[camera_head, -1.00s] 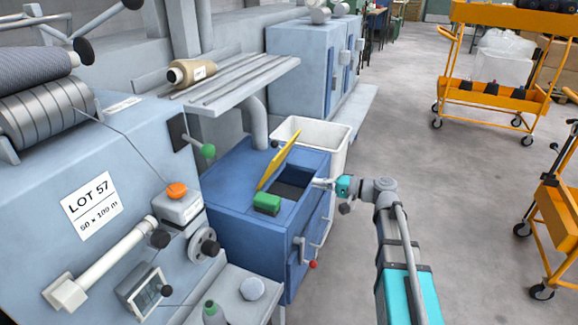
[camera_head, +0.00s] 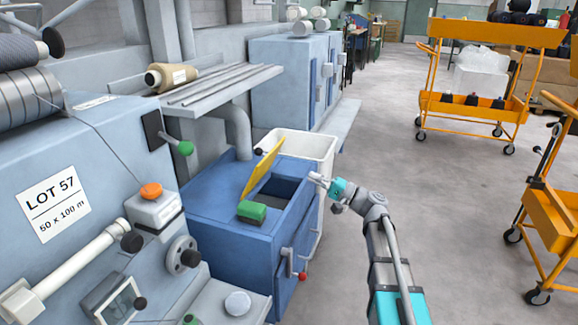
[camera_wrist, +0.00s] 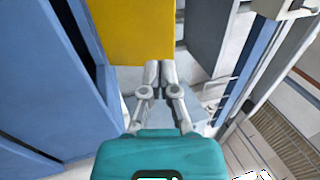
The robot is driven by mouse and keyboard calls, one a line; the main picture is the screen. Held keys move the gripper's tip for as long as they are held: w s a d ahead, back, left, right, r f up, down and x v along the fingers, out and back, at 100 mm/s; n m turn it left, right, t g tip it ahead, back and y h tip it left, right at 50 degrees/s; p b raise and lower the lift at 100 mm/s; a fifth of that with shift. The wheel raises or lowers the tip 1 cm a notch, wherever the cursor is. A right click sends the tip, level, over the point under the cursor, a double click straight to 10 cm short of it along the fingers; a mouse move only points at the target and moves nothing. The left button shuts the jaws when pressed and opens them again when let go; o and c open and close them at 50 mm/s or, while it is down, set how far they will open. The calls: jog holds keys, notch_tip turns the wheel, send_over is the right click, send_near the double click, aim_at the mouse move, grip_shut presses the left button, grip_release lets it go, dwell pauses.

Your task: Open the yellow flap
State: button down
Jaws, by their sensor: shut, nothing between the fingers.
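The yellow flap (camera_head: 263,166) stands tilted up at the left edge of a dark rectangular opening (camera_head: 284,189) in the top of the blue cabinet (camera_head: 216,220). A small black knob (camera_head: 258,152) shows beside the flap. My gripper (camera_head: 314,178) is at the right edge of the opening, apart from the flap in the head view. In the wrist view the yellow flap (camera_wrist: 126,30) fills the top, and my gripper (camera_wrist: 159,66) has its fingertips together near the flap's lower edge. The fingers are shut and empty; whether they touch the flap I cannot tell.
A green block (camera_head: 252,211) sits on the cabinet top in front of the opening. A white bin (camera_head: 310,145) stands behind the cabinet. A grey machine (camera_head: 70,215) is at the left. Orange carts (camera_head: 480,105) stand on the right; the floor between is clear.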

aim_at(271, 157)
jog(key=p+x, duration=0.4)
jog(key=x, duration=1)
jog(key=shift+s, duration=0.1)
